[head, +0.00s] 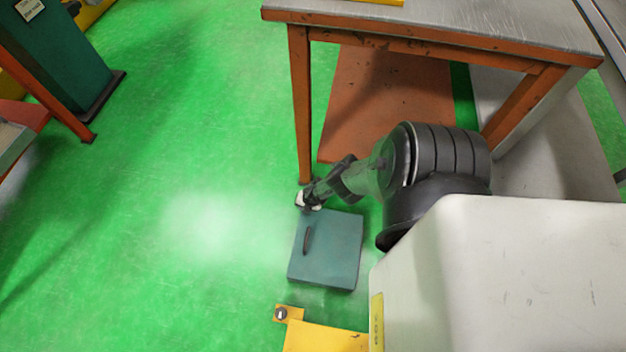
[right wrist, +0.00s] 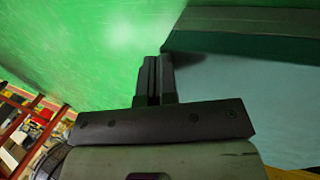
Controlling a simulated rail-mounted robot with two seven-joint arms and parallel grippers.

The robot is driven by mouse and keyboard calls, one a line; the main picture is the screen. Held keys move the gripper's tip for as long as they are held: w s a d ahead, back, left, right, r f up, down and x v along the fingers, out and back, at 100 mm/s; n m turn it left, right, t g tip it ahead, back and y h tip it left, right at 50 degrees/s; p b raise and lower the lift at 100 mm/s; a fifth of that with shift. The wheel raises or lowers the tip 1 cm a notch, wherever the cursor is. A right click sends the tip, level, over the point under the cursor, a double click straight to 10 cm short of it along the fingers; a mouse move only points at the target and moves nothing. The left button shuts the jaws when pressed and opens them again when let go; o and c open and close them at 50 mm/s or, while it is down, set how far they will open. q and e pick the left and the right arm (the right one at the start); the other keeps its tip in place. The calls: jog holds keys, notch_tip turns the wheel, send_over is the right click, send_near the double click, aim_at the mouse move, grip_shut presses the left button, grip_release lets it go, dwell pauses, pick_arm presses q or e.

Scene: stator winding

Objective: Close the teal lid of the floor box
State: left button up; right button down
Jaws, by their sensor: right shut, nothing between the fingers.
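The teal lid (head: 335,245) of the floor box shows from above in the head view, below the table's front left leg. It looks like a flat square with a dark handle (head: 307,240) near its left edge. The box under it is mostly hidden, and I cannot tell whether the lid sits fully flush. My right gripper (head: 309,201) is at the lid's far left corner; I cannot tell if it touches. In the right wrist view my right gripper's fingers (right wrist: 154,80) are together and empty, beside a teal surface (right wrist: 260,100) with a darker edge. My left gripper is out of view.
An orange-legged table (head: 440,25) stands beyond the box, with a brown panel (head: 390,95) beneath it. A yellow piece (head: 325,338) lies at the near side of the box. A dark green machine (head: 60,55) stands far left. The green floor left of the box is clear.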

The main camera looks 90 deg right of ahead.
jog(key=shift+s+f, duration=0.15)
jog(key=shift+f, duration=0.1)
jog(key=shift+s+a+f+b, duration=0.1)
jog(key=shift+s+f+b, duration=0.2)
jog(key=shift+f, duration=0.1)
jog(key=shift+s+f, duration=0.15)
jog(key=shift+f, duration=0.05)
jog(key=shift+r, duration=0.15)
jog(key=shift+w+r+p, duration=0.3)
jog(key=shift+r+p, duration=0.2)
jog(key=shift+r, duration=0.05)
notch_tip(320, 180, up, 14)
jog(key=p, duration=1.3)
jog(key=shift+w, duration=0.3)
